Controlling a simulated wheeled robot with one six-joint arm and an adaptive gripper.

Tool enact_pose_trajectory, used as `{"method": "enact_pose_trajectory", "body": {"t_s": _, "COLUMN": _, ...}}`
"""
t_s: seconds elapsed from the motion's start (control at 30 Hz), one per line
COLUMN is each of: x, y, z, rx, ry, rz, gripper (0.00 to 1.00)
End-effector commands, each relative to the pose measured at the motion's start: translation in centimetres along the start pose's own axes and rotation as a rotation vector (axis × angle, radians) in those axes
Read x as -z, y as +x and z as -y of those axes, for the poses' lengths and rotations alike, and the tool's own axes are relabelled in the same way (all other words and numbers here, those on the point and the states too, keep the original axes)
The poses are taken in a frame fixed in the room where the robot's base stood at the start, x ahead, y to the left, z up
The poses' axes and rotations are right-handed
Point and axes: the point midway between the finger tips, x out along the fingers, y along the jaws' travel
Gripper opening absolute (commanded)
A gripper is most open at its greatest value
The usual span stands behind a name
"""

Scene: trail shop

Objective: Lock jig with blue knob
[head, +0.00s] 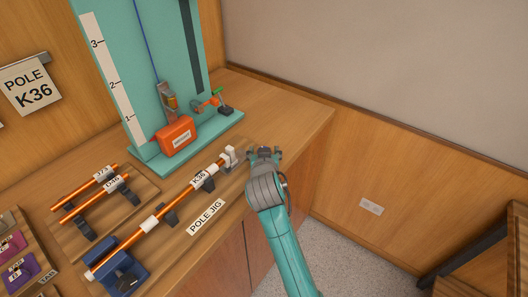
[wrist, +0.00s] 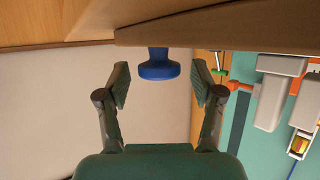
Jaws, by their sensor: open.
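The pole jig (head: 180,228) is a wooden board along the counter's front, with an orange pole labelled K36 (head: 152,222) lying in its dark holders. A blue clamp block (head: 118,268) is at its near left end and a pale grey stop block (head: 230,157) at its far right end. My gripper (head: 264,152) is just right of that far end. In the wrist view the round blue knob (wrist: 158,66) sticks out from a wooden edge. My open gripper (wrist: 160,86) has a finger either side of the knob's line, apart from it. I cannot make out this knob in the head view.
Behind the jig stands a teal panel (head: 145,80) with a number scale and a red-orange box (head: 175,136). A rack with two short orange poles (head: 95,185) is to the left. Purple items (head: 22,268) sit at the lower left. The floor (head: 355,250) right of the counter is clear.

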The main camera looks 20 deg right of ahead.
Motion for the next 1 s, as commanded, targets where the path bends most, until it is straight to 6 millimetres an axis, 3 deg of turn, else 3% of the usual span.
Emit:
{"method": "enact_pose_trajectory", "body": {"t_s": 0.23, "x": 0.0, "y": -1.2, "z": 0.0, "rx": 0.001, "ry": 0.0, "rz": 0.0, "gripper": 0.67}}
{"method": "enact_pose_trajectory", "body": {"t_s": 0.7, "x": 0.0, "y": -9.8, "z": 0.1, "rx": 0.002, "ry": -0.001, "rz": -0.001, "gripper": 0.67}}
{"method": "enact_pose_trajectory", "body": {"t_s": 1.0, "x": 0.0, "y": -12.0, "z": 0.0, "rx": 0.0, "ry": 0.0, "rz": 0.0, "gripper": 0.67}}
